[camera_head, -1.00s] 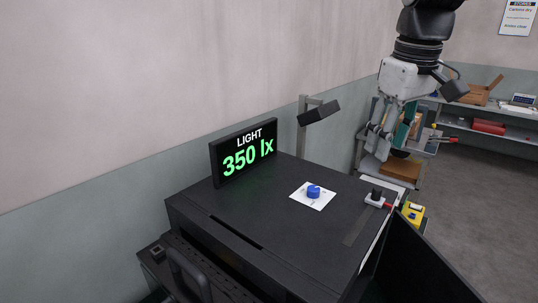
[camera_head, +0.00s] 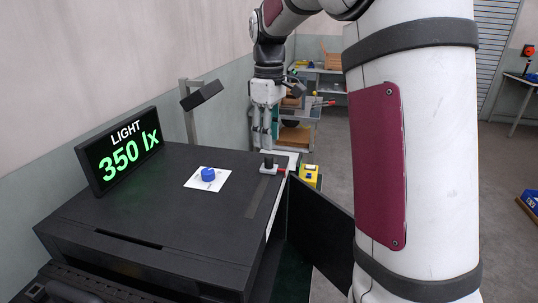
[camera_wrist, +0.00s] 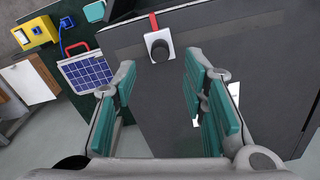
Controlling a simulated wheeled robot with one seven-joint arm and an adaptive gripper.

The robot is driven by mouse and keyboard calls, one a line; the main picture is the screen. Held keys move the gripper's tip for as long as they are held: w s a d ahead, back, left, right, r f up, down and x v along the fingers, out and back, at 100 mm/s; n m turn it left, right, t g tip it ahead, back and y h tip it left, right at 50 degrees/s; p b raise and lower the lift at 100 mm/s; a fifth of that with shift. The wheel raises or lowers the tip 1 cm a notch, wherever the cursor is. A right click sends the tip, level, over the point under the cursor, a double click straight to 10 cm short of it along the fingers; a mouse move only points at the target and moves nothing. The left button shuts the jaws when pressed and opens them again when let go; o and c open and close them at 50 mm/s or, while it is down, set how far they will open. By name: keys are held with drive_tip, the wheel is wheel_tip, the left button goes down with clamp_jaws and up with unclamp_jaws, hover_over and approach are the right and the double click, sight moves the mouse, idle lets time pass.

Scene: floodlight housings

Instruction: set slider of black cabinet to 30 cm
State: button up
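The black cabinet (camera_head: 130,210) has a slider on its top: a black knob (camera_head: 268,163) on a light base with a red pointer (camera_head: 281,170), at the far end of a dark track (camera_head: 257,197). My gripper (camera_head: 263,143) points down just beyond the knob in the head view. In the wrist view the knob (camera_wrist: 160,50) lies ahead, between the lines of the two teal-padded fingers (camera_wrist: 160,75). The fingers are wide apart with nothing between them. I cannot tell how high they are above the knob. Scale marks are unreadable.
A blue dial (camera_head: 208,174) on a white plate and a display (camera_head: 120,152) reading 350 lx stand on the cabinet. A lamp post (camera_head: 190,120) rises behind. A dark panel (camera_head: 320,225) stands at the right. A yellow device (camera_head: 309,174) and solar panel (camera_wrist: 87,72) lie beyond the slider.

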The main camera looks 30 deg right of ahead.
sight(269, 157)
drive_tip(key=shift+f, duration=3.15)
drive_tip(key=shift+p, duration=0.3)
clamp_jaws()
